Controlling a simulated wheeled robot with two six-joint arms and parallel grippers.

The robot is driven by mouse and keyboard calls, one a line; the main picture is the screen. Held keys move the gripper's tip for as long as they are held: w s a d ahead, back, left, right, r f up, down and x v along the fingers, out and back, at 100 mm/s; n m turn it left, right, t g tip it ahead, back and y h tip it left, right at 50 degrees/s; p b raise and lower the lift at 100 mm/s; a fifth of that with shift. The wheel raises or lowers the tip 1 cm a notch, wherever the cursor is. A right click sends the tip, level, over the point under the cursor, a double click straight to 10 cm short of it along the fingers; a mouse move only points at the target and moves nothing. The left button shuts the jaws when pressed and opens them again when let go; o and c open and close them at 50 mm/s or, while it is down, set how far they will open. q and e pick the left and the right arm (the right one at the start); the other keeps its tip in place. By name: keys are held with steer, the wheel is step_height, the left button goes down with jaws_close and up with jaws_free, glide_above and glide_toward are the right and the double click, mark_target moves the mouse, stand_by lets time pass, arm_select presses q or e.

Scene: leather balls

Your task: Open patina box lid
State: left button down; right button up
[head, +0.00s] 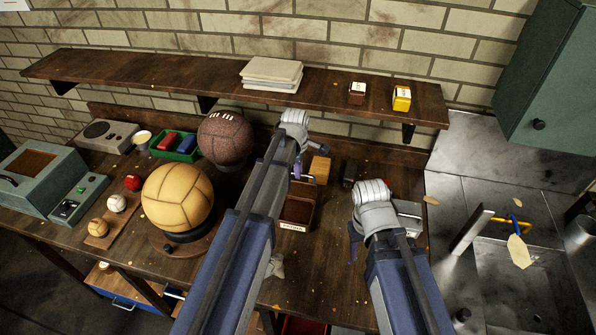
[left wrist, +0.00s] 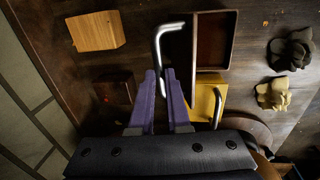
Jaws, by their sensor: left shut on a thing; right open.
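The patina box (head: 297,212) is a dark brown wooden box with a white label on its front; its open interior also shows in the left wrist view (left wrist: 213,45). A bent silver handle (left wrist: 158,45) stands beside the box's edge. A dark panel (left wrist: 178,55), seen nearly edge-on, lies between handle and box and looks like the lid, raised. My left gripper (head: 297,172) is behind the box; its purple fingers (left wrist: 163,92) are closed on the handle's lower end. My right gripper (head: 353,252) is open, to the right of the box, its fingers mostly hidden.
A yellow box with a silver handle (left wrist: 207,103) is beside the patina box. A wooden block (head: 320,169) lies behind. A tan ball (head: 177,197) and brown ball (head: 225,139) stand left. A shelf (head: 200,83) overhangs the bench; a metal sink (head: 520,285) is right.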

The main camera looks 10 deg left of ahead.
arm_select(q)
steer(key=w, duration=0.3)
steer(key=shift+f, duration=0.2)
steer(key=c, duration=0.9)
jaws_free()
steer(key=shift+s, duration=0.1)
steer(key=shift+r, duration=0.1)
steer(key=r+p, duration=0.5)
steer(key=s+r+p, duration=0.1)
steer(key=r+p, duration=0.1)
steer(key=shift+s+r, duration=0.1)
steer(key=shift+r, duration=0.2)
steer(key=shift+f, duration=0.1)
